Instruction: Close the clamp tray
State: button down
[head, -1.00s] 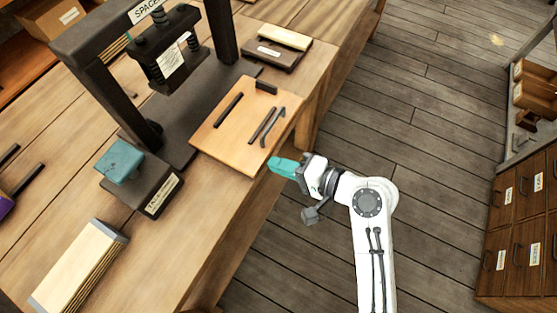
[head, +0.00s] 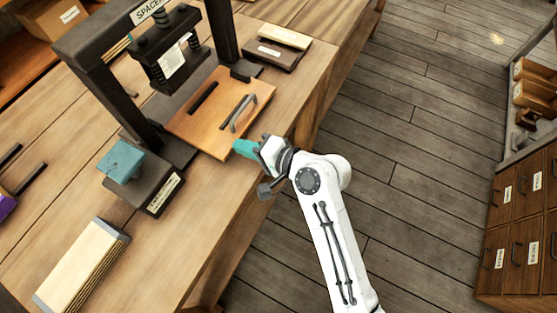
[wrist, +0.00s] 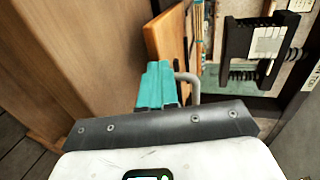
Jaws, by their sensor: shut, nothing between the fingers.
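The clamp tray (head: 205,130) is a light wooden board with a grey bar handle (head: 243,113) and a dark strip on top. It lies partly under the black handwheel press (head: 100,75), its front part sticking out towards the bench edge. In the wrist view, the tray (wrist: 168,38) is an orange board seen edge-on, with the handle (wrist: 190,82) right of the fingers. My gripper (head: 243,149) is shut and empty, its teal fingertips at the tray's front edge. They also show in the wrist view (wrist: 157,85). Whether they touch it I cannot tell.
A dark block with a teal top (head: 122,160) stands left of the tray. A pale ribbed block (head: 82,265) lies at the bench front. Dark and cream blocks (head: 277,53) lie behind the tray. The floor right of the bench is clear up to the drawer cabinet (head: 515,220).

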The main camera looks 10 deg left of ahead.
aim_at(206, 130)
jog(key=w+a, duration=0.1)
jog(key=a, duration=0.1)
jog(key=w+a, duration=0.1)
jog(key=a, duration=0.4)
jog(key=shift+w+a+b, duration=0.3)
jog(key=shift+w+a, duration=0.25)
jog(key=shift+a, duration=0.15)
jog(key=shift+r, duration=0.1)
